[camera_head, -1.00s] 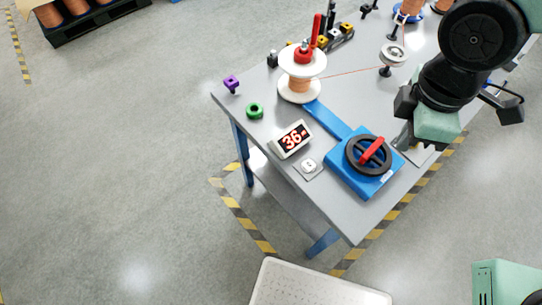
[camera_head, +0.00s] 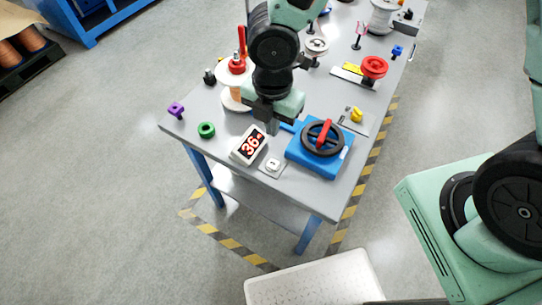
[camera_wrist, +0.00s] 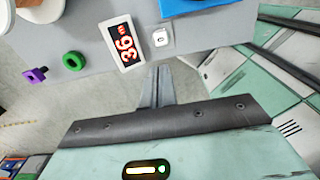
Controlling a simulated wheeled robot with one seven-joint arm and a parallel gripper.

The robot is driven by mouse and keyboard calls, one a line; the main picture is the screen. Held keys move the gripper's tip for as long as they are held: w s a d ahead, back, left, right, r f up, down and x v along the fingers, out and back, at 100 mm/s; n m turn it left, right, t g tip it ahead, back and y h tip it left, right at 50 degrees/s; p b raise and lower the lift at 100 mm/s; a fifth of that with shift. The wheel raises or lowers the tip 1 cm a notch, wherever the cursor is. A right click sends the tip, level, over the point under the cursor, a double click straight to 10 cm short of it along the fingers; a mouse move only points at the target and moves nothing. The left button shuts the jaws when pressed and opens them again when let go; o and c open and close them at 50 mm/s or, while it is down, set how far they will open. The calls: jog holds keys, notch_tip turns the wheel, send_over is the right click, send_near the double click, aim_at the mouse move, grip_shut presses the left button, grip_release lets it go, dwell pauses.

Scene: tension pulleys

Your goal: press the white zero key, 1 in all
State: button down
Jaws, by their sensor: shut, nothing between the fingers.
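The white zero key (camera_head: 273,164) is a small white button on a grey plate at the table's near edge, between the display and the blue crank unit. It also shows in the wrist view (camera_wrist: 160,38), at the top centre. The tilted white display (camera_head: 248,145) beside it reads 36 m in red; it also shows in the wrist view (camera_wrist: 123,43). My gripper (camera_head: 275,130) points down over the table, behind the key and apart from it. In the wrist view its fingers (camera_wrist: 157,72) are together and empty, just below the key in the picture.
The blue crank unit (camera_head: 305,160) with its black wheel and red handle stands right of the key. A white spool (camera_head: 232,98), a green ring (camera_head: 206,130) and a purple knob (camera_head: 176,109) are to the left. A red pulley (camera_head: 374,68) stands farther back.

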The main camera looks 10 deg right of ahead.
aim_at(273, 165)
notch_tip(273, 165, down, 13)
jog(key=b, duration=0.3)
jog(key=shift+f, duration=0.15)
jog(key=shift+f, duration=0.1)
jog(key=shift+f+b, duration=0.7)
jog(key=shift+b, duration=0.05)
jog(key=shift+s+d+f, duration=0.1)
jog(key=shift+s+f, duration=0.1)
notch_tip(273, 165, up, 15)
jog(key=p, duration=0.6)
jog(key=shift+w, duration=0.2)
jog(key=shift+r, duration=0.1)
